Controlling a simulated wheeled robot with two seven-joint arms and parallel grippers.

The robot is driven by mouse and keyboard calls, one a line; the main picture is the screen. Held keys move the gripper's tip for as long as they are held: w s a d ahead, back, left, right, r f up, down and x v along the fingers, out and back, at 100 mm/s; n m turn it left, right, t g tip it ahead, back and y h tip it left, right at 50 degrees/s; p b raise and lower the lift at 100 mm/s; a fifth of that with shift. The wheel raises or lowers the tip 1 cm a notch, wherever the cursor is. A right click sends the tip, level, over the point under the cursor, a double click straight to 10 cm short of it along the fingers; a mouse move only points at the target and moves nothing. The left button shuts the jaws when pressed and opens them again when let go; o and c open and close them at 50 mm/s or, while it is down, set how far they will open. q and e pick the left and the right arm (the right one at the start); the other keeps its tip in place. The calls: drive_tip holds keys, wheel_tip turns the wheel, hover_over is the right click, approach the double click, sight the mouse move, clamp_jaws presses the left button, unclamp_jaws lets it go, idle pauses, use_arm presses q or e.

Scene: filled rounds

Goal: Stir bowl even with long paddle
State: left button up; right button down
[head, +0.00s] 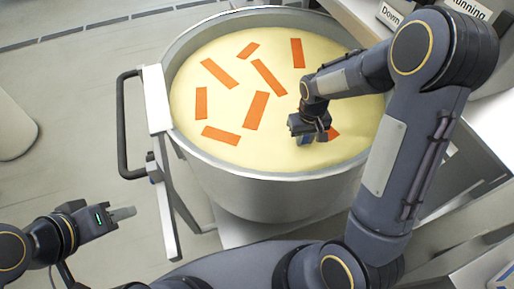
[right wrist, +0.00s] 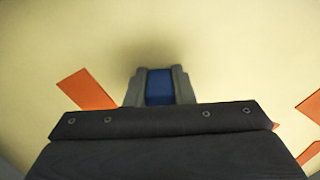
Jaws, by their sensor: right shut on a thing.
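The large metal bowl (head: 290,190) holds a pale yellow mass (head: 225,105) with several orange strips (head: 257,110) lying scattered on it. My right gripper (head: 306,140) is over the right part of the bowl, low above the mass. In the right wrist view its fingers (right wrist: 154,88) are shut on a blue piece (right wrist: 158,86), which I take for the paddle's grip. The rest of the paddle is hidden. My left gripper (head: 124,213) is outside the bowl at the lower left, away from it and empty; its finger gap cannot be made out.
A dark handle (head: 122,125) on a light metal frame (head: 157,100) stands at the bowl's left. A panel with labels reading "Down" (head: 390,16) and "Running" is at the upper right. The floor (head: 60,100) at the left is mostly clear.

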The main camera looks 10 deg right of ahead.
drive_tip(key=w+a+p, duration=0.1)
drive_tip(key=w+a, duration=0.5)
drive_tip(key=w, duration=0.5)
drive_tip(key=s+b, duration=0.1)
drive_tip(key=s, duration=0.8)
drive_tip(key=shift+d, duration=0.3)
